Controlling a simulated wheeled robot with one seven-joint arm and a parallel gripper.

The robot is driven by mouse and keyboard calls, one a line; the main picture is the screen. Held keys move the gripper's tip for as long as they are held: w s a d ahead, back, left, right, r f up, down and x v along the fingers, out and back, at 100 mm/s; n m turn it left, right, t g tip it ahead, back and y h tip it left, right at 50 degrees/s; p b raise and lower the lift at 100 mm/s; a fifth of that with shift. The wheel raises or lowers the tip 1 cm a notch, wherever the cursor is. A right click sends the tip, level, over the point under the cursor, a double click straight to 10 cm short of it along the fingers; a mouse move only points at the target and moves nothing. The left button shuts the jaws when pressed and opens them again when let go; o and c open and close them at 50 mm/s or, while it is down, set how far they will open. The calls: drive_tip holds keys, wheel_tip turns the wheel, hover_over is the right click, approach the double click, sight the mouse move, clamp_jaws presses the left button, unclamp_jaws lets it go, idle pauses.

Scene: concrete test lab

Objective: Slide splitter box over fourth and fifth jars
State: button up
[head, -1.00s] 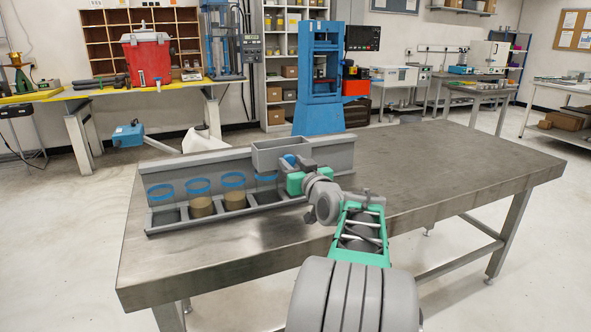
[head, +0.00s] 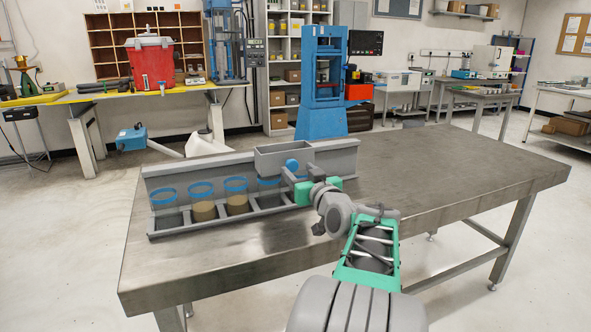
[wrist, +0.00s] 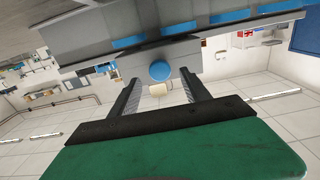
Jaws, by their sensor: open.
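The splitter box (head: 272,163) is a grey open-topped trough on top of the rack's back wall, toward its right end. A round blue knob (head: 291,165) sticks out of its front; it also shows in the wrist view (wrist: 160,71). Blue-rimmed clear jars stand in a row in the grey rack. The fourth jar (head: 268,181) is below the box's left part, partly hidden. The fifth jar is mostly hidden behind my gripper. My gripper (head: 296,169) is open, its fingertips on either side of the knob in the wrist view (wrist: 160,80); I see no clear contact.
The second jar (head: 203,210) and third jar (head: 238,204) hold brown material; the first jar (head: 163,197) looks empty. The grey rack (head: 180,234) stands near the back left of the metal table (head: 430,180). The table's right side is clear.

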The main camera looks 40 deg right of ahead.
drive_tip(key=v, duration=0.5)
drive_tip(key=w+a+f+n+g+y+p, duration=0.1)
drive_tip(key=w+a+n+g+y+p, duration=0.15)
drive_tip(key=a+p, duration=0.7)
drive_tip(key=w+a+f+n+g+y+p, duration=0.1)
drive_tip(key=a+g+y+p, duration=0.25)
drive_tip(key=a, duration=1.25)
drive_tip(key=s+a+f+g+p, duration=0.1)
drive_tip(key=s+a+g+p, duration=0.6)
drive_tip(key=s+a, duration=0.5)
drive_tip(key=s, duration=0.3)
drive_tip(key=shift+s+f+n+g, duration=0.2)
drive_tip(key=shift+f+n+g, duration=0.1)
drive_tip(key=shift+f+n, duration=0.05)
